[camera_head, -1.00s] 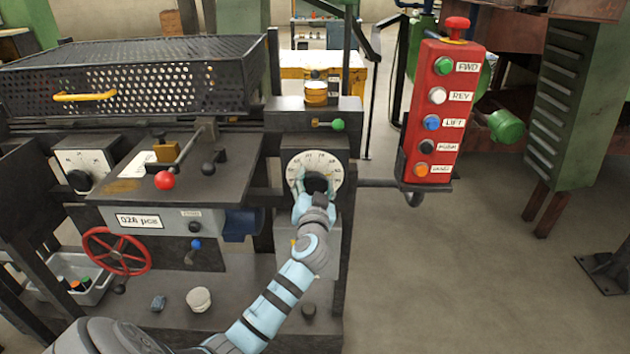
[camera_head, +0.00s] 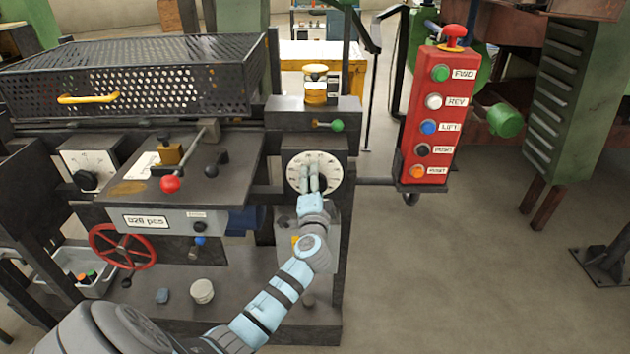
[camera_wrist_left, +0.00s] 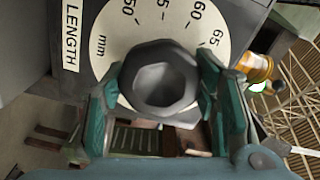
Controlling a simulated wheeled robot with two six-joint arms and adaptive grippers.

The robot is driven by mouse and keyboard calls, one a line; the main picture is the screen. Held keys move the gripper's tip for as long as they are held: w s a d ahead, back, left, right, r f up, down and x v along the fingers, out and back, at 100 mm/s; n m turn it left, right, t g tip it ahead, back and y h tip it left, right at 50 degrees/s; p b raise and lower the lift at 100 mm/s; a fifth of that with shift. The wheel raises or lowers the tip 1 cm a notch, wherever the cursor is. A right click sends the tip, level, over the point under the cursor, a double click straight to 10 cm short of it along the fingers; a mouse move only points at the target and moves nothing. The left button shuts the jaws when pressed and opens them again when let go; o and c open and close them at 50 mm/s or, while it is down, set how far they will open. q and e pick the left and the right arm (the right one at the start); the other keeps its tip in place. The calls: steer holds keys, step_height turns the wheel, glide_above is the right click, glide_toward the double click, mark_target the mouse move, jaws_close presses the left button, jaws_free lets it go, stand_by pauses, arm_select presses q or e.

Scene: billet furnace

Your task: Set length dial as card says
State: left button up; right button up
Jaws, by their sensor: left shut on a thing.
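The length dial is a round white scale plate (camera_head: 328,173) on a dark housing right of the machine's middle. In the left wrist view its plate (camera_wrist_left: 112,50) reads LENGTH, mm, with numbers including 50, 60 and 65. Its dark faceted knob (camera_wrist_left: 160,78) stands out in front of the plate. My left gripper (camera_head: 308,180) is shut on this knob, with one teal finger on either side. The knob's pointer is not visible, so its setting cannot be told. A white card (camera_head: 142,166) lies on the sloped desk; its writing is too small to read. My right gripper is not in view.
A red button box (camera_head: 432,115) hangs right of the dial. A red-knobbed lever (camera_head: 170,184), another dial (camera_head: 86,165) and a red handwheel (camera_head: 122,247) are to the left. Open floor lies right.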

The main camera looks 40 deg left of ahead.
arm_select(q)
steer(key=shift+m, duration=0.6)
steer(key=o, duration=1.2)
steer(key=shift+c, duration=0.2)
steer(key=shift+s+d, duration=0.1)
steer(key=v, duration=1.1)
steer(key=shift+s+d, duration=0.25)
steer(key=shift+d, duration=0.05)
